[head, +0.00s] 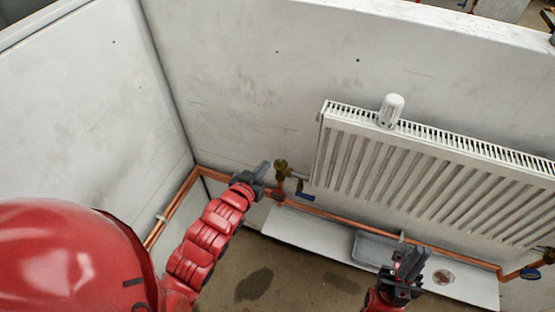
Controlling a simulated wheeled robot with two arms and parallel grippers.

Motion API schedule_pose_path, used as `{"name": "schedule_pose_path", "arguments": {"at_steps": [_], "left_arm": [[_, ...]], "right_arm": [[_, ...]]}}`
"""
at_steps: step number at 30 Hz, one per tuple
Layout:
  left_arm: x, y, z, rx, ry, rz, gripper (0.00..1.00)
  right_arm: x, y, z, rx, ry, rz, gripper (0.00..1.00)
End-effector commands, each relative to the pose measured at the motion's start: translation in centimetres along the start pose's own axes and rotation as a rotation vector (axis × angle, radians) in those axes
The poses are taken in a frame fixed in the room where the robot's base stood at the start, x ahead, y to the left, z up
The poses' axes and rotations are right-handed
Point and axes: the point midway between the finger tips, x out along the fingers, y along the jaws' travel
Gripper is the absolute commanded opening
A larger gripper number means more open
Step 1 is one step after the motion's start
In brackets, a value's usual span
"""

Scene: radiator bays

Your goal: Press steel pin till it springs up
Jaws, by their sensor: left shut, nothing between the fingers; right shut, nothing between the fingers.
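A brass valve body (281,169) stands at the left end of the white radiator (400,170), joined to the copper pipe. The steel pin is too small to make out; I cannot tell where it sits on the valve. My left gripper (263,169) is shut and empty, its tips just left of the valve body's top. I cannot tell whether they touch it. My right gripper (412,259) is shut and empty, low in front of the radiator, away from the valve. A white thermostatic head (391,110) stands on top of the radiator.
A copper pipe (340,216) runs along the wall below the radiator. A grey tray (373,248) and a small round copper-coloured item (443,277) lie on a white board (300,231). Walls close the left and back.

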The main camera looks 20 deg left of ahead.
Motion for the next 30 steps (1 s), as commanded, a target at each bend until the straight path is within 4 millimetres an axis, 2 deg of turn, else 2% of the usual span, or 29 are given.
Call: {"name": "schedule_pose_path", "arguments": {"at_steps": [7, 11, 14, 25, 29, 30], "left_arm": [[0.1, 0.0, 0.0, 0.000, 0.002, 0.000, 0.00], [0.9, 0.0, 0.0, 0.000, 0.003, 0.002, 0.00], [2.4, 0.2, 0.0, 0.001, 0.004, 0.004, 0.00], [8.4, 0.1, -0.4, -0.001, 0.002, 0.002, 0.00], [10.2, 0.2, -0.2, 0.000, 0.000, 0.002, 0.00], [10.2, 0.1, 0.7, -0.002, -0.004, 0.000, 0.00]], "right_arm": [[0.0, 0.0, 0.0, 0.000, 0.000, 0.000, 0.00], [-0.2, 0.0, 0.0, 0.000, 0.000, 0.000, 0.00], [-0.4, 0.0, 0.1, 0.000, 0.000, 0.000, 0.00], [1.6, 0.1, -0.3, 0.000, 0.000, 0.000, 0.00], [2.3, 0.1, -0.4, 0.000, 0.000, 0.000, 0.00], [2.7, 0.1, -0.5, 0.000, 0.000, 0.000, 0.00]]}}
